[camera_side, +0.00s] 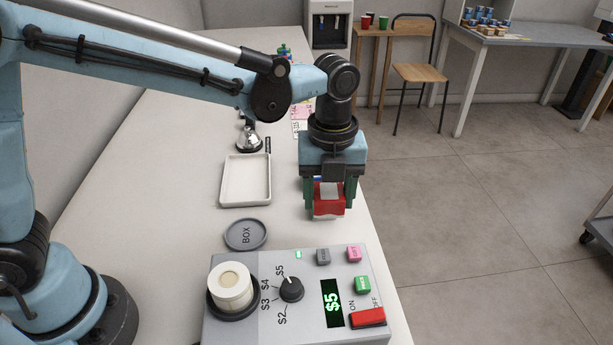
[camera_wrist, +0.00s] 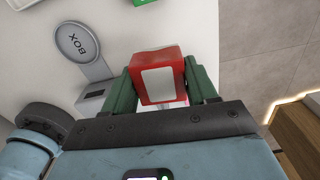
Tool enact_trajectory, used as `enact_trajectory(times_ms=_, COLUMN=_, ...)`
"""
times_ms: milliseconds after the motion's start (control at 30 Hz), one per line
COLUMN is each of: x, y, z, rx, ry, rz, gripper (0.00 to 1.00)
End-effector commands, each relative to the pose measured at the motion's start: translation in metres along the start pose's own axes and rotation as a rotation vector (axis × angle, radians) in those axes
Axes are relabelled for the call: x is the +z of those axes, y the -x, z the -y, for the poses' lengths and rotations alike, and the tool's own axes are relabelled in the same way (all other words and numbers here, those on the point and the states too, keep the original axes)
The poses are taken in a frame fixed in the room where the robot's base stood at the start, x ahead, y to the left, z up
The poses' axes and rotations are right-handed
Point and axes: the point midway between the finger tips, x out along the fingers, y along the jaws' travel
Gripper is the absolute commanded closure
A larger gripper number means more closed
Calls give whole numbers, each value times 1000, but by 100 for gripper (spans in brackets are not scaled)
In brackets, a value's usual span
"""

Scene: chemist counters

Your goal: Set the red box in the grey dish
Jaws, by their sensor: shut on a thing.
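The red box (camera_side: 329,205), with a white panel on its face, is between the green fingers of my gripper (camera_side: 330,193). It also shows in the wrist view (camera_wrist: 158,77), where both fingers of my gripper (camera_wrist: 160,88) press its sides. The side view does not show clearly whether its underside touches the counter. The grey dish (camera_side: 246,234), marked BOX, lies flat and empty on the counter, left of and nearer than my gripper. The dish also shows at the upper left of the wrist view (camera_wrist: 76,43).
A grey control machine (camera_side: 262,325) with a dial, buttons and a "$5" display stands in front of the dish. A white tray (camera_side: 229,199) and a silver bell (camera_side: 249,141) sit behind the dish. The counter's right edge is close to my gripper.

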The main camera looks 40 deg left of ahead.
Motion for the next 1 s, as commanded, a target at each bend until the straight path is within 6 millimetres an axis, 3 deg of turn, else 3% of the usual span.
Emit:
enact_trajectory(times_ms=300, x=0, y=0, z=-1, rx=0, ry=1, rz=0, gripper=74)
enact_trajectory(times_ms=433, x=6, y=3, z=-14, rx=0, ry=10, rz=0, gripper=74)
enact_trajectory(times_ms=800, x=24, y=13, z=-110, rx=0, ry=65, rz=0, gripper=74)
enact_trajectory(times_ms=1000, x=24, y=11, z=-144, rx=0, ry=82, rz=0, gripper=74)
